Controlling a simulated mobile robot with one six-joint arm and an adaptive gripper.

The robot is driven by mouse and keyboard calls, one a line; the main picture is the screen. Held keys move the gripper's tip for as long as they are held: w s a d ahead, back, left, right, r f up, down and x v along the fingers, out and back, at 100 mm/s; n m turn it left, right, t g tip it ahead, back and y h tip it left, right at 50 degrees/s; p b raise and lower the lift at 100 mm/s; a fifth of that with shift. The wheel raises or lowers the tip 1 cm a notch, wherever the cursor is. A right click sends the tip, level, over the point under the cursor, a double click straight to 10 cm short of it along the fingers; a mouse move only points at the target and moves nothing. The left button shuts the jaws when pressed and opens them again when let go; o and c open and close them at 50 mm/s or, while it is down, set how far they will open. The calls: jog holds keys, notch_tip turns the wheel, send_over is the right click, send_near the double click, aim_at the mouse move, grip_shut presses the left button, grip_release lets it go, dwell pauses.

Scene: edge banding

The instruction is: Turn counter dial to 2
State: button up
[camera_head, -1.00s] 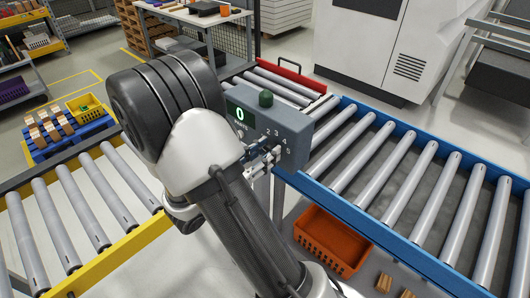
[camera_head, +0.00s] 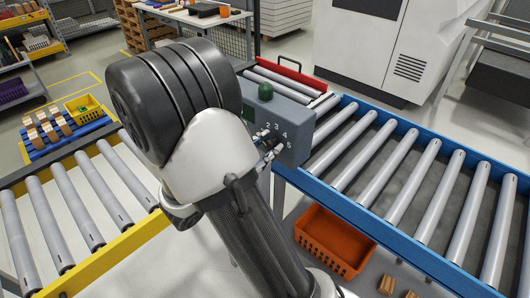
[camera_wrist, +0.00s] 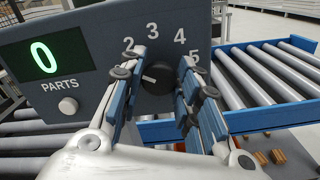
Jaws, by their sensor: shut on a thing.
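The grey counter box shows in the wrist view with a green "0" display (camera_wrist: 44,57) and a black round dial (camera_wrist: 158,80). The numbers 2, 3, 4 and 5 arc over the dial; any lower number is hidden behind the left finger. A white mark on the dial points left, below the 2. My gripper (camera_wrist: 163,64) is shut on the dial, with one blue-padded finger on each side of it. In the head view my gripper (camera_head: 266,142) is at the front of the counter box (camera_head: 291,120), and my arm covers most of the display.
A white "PARTS" button (camera_wrist: 68,106) is left of the dial. A blue-railed roller conveyor (camera_head: 400,170) is on the right, a yellow-railed one (camera_head: 100,268) on the left. An orange crate (camera_head: 335,240) stands below.

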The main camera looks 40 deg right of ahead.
jog(key=shift+f+m+b, duration=0.1)
jog(key=shift+m+b, duration=1.25)
jog(key=shift+m, duration=0.35)
jog(key=o, duration=1)
jog(key=shift+o, duration=0.2)
jog(key=s+a, duration=0.1)
jog(key=a, duration=1.1)
